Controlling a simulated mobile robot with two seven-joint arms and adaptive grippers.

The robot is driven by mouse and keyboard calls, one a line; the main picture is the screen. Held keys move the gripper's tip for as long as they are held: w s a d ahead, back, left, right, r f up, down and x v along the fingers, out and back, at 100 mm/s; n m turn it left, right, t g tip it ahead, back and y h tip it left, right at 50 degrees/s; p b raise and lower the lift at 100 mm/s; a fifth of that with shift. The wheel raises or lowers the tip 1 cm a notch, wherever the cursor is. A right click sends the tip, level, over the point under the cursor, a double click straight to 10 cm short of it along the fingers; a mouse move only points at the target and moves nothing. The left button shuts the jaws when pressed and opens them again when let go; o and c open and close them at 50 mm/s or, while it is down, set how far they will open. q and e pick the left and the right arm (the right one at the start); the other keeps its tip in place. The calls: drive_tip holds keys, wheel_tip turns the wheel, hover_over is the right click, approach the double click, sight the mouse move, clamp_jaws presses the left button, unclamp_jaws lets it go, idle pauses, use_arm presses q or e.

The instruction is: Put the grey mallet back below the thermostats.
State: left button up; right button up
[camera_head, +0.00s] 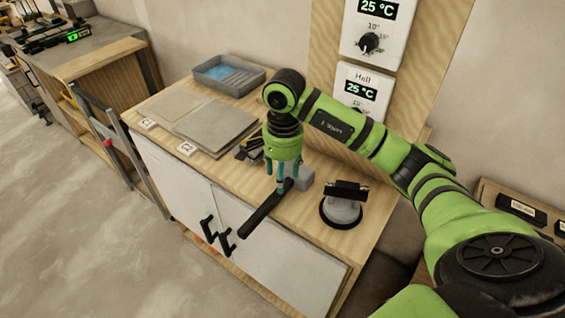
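The mallet has a grey block head (301,179) and a black handle (262,212). It is at the wooden bench top, below the thermostats, with its handle reaching past the front edge. My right gripper (281,178) points down at the mallet, its teal fingers beside the head and upper handle. The fingers look spread, but whether they touch or grip it is hidden. Two white thermostats, the upper one (398,32) and the lower one marked Hall (377,82), are on a wooden wall panel and both read 25 °C. My arm partly covers the lower one. My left gripper is out of view.
A suction lifter (341,212) with a black handle stands right of the mallet. Grey tiles (215,122) lie left of my gripper, with small dark pieces (249,146) beside them. A grey tray (229,75) with blue inside is at the back. Bare wood shows around the lifter.

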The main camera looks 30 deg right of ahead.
wheel_tip(320, 180, up, 6)
drive_tip(key=shift+d+f+b, duration=0.1)
drive_tip(key=shift+b, duration=0.25)
drive_tip(key=shift+f, duration=0.1)
idle(0.3)
